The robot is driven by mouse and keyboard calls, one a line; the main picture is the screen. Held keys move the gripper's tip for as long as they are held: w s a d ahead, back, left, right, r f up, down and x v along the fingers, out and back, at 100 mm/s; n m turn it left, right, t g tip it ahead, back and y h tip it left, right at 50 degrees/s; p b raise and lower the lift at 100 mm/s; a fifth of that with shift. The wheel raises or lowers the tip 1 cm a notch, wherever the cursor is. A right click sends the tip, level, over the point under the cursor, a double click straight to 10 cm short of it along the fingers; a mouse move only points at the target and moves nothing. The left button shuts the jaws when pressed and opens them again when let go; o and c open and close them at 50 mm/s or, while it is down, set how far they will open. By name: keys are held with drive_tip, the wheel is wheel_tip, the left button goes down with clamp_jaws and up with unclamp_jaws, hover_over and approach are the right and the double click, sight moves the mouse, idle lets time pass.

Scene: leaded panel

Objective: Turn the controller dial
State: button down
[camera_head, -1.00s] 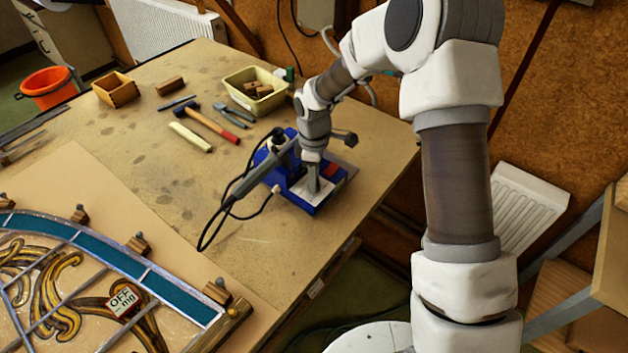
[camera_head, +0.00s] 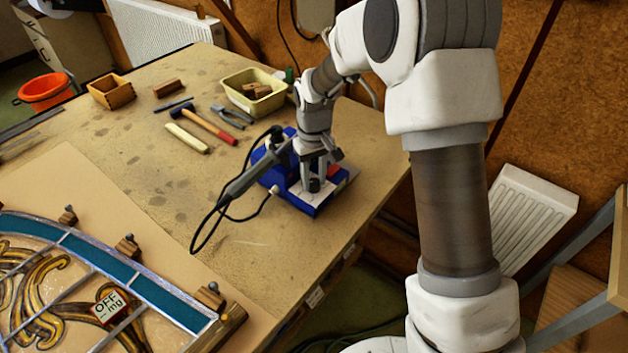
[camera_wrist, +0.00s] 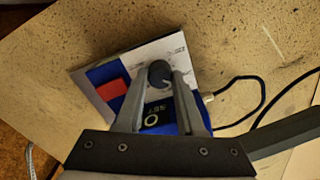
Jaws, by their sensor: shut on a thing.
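The blue controller (camera_head: 302,203) stands on the workbench in the head view, with a pale top panel and a red switch (camera_wrist: 113,91) that shows in the wrist view. The dark round dial (camera_wrist: 159,71) sits on the pale panel. My gripper (camera_head: 314,182) points down over the controller. In the wrist view its two fingers (camera_wrist: 157,78) stand on either side of the dial and are shut on it. A small dark display with green-white characters shows between the fingers, partly hidden.
A soldering iron (camera_head: 247,178) with a dark cable rests beside the controller. A hammer (camera_head: 212,126), pliers (camera_head: 228,116) and a yellow tub (camera_head: 247,107) lie farther back. The leaded panel (camera_head: 110,262) is at front left.

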sight(314, 182)
drive_tip(key=m+b, duration=0.1)
drive_tip(key=m, duration=0.4)
drive_tip(key=shift+m, duration=2.5)
drive_tip(key=c, duration=0.5)
unclamp_jaws()
wheel_tip(314, 182, up, 17)
drive_tip(key=shift+r+p, duration=0.2)
drive_tip(key=shift+p, duration=0.15)
